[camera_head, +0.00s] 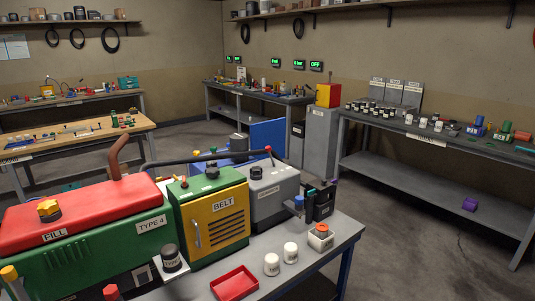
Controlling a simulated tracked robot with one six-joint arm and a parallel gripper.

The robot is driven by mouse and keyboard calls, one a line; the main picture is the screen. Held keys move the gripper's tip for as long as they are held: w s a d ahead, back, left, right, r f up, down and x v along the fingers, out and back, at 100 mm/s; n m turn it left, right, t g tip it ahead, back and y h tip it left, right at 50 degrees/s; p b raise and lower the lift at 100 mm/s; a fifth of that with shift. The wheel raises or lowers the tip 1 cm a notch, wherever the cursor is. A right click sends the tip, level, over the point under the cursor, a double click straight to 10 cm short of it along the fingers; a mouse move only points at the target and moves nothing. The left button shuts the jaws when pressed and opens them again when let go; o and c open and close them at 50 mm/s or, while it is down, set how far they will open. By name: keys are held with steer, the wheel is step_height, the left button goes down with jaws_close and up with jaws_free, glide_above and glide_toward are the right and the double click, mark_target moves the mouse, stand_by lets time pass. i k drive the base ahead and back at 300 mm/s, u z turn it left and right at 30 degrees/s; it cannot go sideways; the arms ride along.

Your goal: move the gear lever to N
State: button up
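A short dark lever with a red knob (268,149) stands up at the back of a grey machine box (275,197). I take it to be the gear lever. The box carries a label that is too small to read surely, and a black cap (256,172) on its top. No N mark or other gear marks can be read, so I cannot tell the lever's position. A long dark bar runs just left of the knob, and I cannot tell whether they touch. My gripper is not in view.
Left of the grey box stand a yellow-green BELT box (214,222) and a red-green engine (90,235). A red tray (234,284), white jars (272,264) and a small orange-topped container (320,236) stand in front. Side benches (440,145) hold several small parts. Open floor lies at right.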

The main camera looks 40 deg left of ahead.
mark_target(269, 148)
steer(key=z, duration=0.05)
steer(key=i, duration=2.3)
steer(key=u, duration=2.95)
